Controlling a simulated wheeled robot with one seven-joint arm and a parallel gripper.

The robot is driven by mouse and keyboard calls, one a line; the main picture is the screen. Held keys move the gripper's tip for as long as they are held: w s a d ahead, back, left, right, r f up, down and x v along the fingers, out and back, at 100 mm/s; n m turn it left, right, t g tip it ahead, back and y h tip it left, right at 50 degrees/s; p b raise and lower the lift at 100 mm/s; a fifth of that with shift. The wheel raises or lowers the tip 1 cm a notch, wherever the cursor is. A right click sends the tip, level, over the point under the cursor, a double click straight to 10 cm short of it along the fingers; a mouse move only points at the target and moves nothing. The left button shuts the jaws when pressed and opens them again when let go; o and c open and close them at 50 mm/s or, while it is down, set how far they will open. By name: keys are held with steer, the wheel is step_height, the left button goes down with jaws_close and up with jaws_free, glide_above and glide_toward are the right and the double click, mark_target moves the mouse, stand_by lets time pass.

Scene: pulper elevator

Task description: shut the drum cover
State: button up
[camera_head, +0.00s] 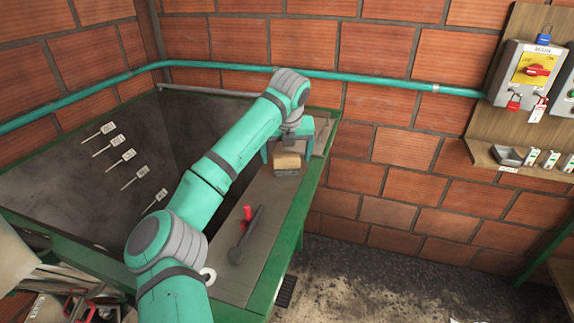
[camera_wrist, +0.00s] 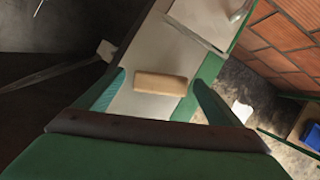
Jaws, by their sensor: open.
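My gripper (camera_head: 287,146) is over the far end of the grey ledge, with its fingers apart. In the wrist view, the open gripper (camera_wrist: 159,79) has one finger on each side of a pale wooden block (camera_wrist: 160,83). The block (camera_head: 287,161) is on a grey piece at the ledge's far end. It looks like a handle, and no finger visibly closes on it. I cannot tell for sure which part is the drum cover; the pale panel (camera_wrist: 190,27) by the block may belong to it. My arm hides part of the ledge and the dark hopper.
Several white tags (camera_head: 122,156) hang in the dark hopper at left. A teal pipe (camera_head: 380,79) runs along the brick wall. A switch box (camera_head: 527,75) is at right.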

steer(key=shift+w+f, duration=0.15)
steer(key=shift+f, duration=0.3)
steer(key=c, duration=1.2)
steer(key=shift+c, duration=0.4)
steer(key=shift+w+r, duration=0.1)
steer(key=shift+w, duration=0.05)
